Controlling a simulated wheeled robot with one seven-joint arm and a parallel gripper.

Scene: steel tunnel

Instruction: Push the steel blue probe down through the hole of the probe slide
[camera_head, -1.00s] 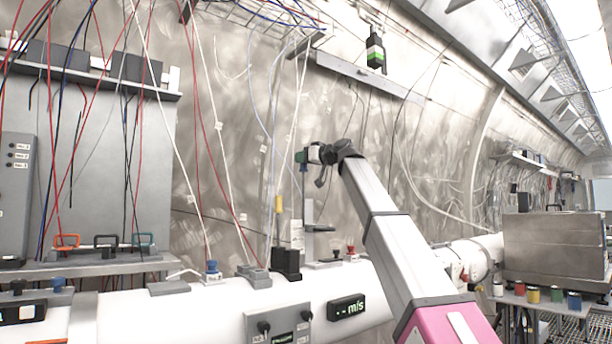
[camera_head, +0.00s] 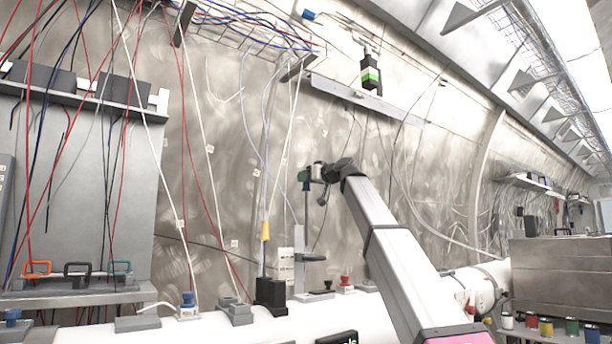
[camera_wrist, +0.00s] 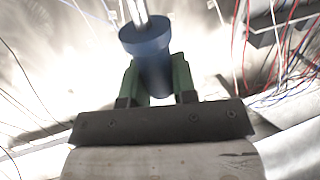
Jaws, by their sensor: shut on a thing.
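In the wrist view, my gripper (camera_wrist: 157,78) has its green fingers shut on the steel blue probe (camera_wrist: 150,45), a dark blue cylinder with a wider collar and a bright metal rod running out at the top of the picture. In the head view, my gripper (camera_head: 305,178) is high beside the tunnel wall, above the grey probe slide (camera_head: 311,258), a stand with a short side arm and a flat base on the white pipe. A thin grey post shows below the gripper. The probe is too small to make out clearly in the head view, and the slide's hole cannot be seen.
The white pipe (camera_head: 235,330) carries a black block (camera_head: 271,294), a red-topped fitting (camera_head: 345,280) and a blue-topped fitting (camera_head: 188,303). A yellow-ended cable (camera_head: 265,230) hangs left of the slide. Several loose wires hang further left. A steel box (camera_head: 560,265) stands at right.

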